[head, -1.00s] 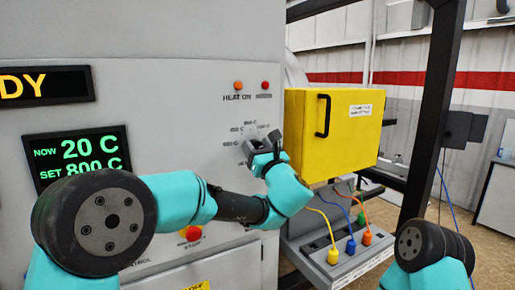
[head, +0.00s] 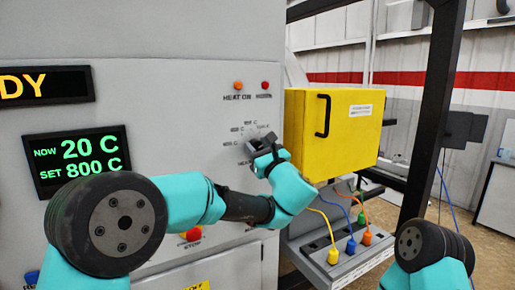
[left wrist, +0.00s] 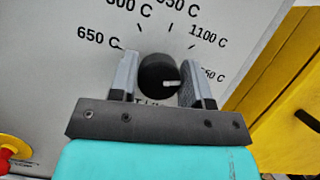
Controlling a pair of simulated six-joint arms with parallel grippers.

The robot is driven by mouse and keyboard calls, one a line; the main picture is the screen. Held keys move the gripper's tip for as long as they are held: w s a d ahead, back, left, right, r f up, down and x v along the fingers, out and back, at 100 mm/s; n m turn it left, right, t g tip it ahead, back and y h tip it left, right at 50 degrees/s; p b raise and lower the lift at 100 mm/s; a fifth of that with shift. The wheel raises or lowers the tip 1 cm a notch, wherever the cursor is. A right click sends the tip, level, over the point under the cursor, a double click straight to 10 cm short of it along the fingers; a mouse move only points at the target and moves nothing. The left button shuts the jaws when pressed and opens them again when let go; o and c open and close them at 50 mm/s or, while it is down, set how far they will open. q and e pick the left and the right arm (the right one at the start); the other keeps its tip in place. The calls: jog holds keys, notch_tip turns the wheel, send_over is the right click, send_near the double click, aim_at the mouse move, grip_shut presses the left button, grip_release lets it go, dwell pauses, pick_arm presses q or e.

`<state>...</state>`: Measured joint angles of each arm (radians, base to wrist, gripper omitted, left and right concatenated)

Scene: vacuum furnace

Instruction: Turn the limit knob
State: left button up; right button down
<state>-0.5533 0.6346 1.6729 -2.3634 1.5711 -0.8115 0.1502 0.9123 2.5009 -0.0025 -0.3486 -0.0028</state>
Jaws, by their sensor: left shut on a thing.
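The limit knob (left wrist: 158,72) is a round black knob on the grey furnace panel (head: 190,90). Its white pointer mark faces right, roughly toward the partly hidden label at the lower right of the dial. Labels such as 650 C and 1100 C ring it. My left gripper (left wrist: 160,80) is shut on the knob, with one finger on each side. In the head view my left gripper (head: 260,148) is at the dial and hides most of the knob. My right gripper is out of view.
A yellow box (head: 350,135) with a black handle stands close to the right of the dial. Below it, a grey socket strip (head: 310,255) holds yellow, blue and orange plugs. A red stop button (head: 191,235) sits below my left forearm. The display (head: 78,158) reads SET 800 C.

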pick_arm(q)
jog(key=n+g+y, duration=0.1)
jog(key=n, duration=0.2)
jog(key=n+g, duration=0.1)
jog(key=n, duration=0.2)
jog(key=n+g+y, duration=0.1)
jog(key=n+g, duration=0.1)
jog(key=n, duration=0.2)
jog(key=shift+f+y, duration=0.1)
jog(key=shift+y, duration=0.2)
jog(key=n+g, duration=0.1)
jog(key=n, duration=0.2)
jog(key=n+g, duration=0.2)
jog(key=n, duration=0.2)
jog(key=o, duration=0.9)
jog(key=v, duration=1.7)
jog(key=shift+s+d, duration=0.1)
jog(key=shift+s, duration=0.1)
jog(key=shift+w, duration=0.1)
